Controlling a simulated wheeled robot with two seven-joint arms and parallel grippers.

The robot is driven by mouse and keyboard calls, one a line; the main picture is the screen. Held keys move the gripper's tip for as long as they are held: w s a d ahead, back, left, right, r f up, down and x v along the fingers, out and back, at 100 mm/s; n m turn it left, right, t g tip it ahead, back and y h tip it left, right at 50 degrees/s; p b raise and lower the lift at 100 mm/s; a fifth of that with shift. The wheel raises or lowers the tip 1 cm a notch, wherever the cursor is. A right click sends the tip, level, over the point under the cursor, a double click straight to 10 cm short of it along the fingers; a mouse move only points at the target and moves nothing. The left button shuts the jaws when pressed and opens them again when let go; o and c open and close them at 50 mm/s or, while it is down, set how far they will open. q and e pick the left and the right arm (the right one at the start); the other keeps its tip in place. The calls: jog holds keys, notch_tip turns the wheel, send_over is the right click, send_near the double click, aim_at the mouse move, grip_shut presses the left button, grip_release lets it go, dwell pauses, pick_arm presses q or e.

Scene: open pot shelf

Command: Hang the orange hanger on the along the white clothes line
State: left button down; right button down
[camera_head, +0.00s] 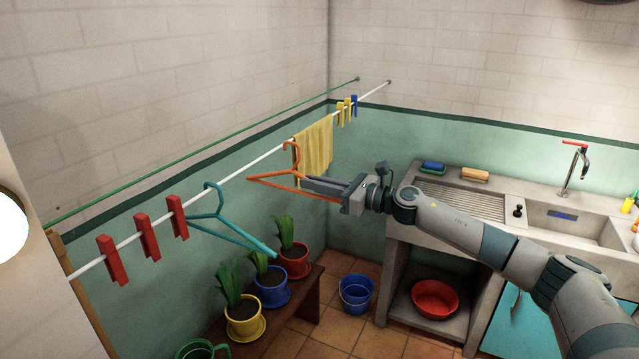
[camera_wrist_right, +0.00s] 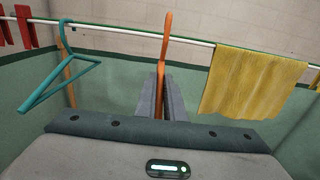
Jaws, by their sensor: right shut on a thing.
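The orange hanger (camera_head: 268,178) is at the white clothes line (camera_head: 250,166), left of the yellow towel. Its hook overlaps the line in the head view, and the hook (camera_wrist_right: 166,30) rises across the line (camera_wrist_right: 110,30) in the wrist view. I cannot tell whether the hook rests on the line. My right gripper (camera_head: 308,183) comes from the right and is shut on the hanger's body; its fingers also show in the wrist view (camera_wrist_right: 161,92). My left gripper is in neither view.
A teal hanger (camera_head: 207,215) and red clothespins (camera_head: 147,237) are on the line to the left. The yellow towel (camera_head: 316,152) hangs close on the right, with small pegs (camera_head: 347,108) beyond. A green line (camera_head: 200,153) runs behind. Potted plants (camera_head: 243,311) stand below.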

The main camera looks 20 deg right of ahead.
aim_at(291, 188)
jog(key=shift+p+x, duration=0.35)
jog(key=shift+x, duration=3.05)
jog(key=shift+f+b, duration=0.85)
jog(key=shift+f, duration=0.35)
jog(key=c, duration=1.8)
grip_release()
jog(key=shift+o, duration=0.2)
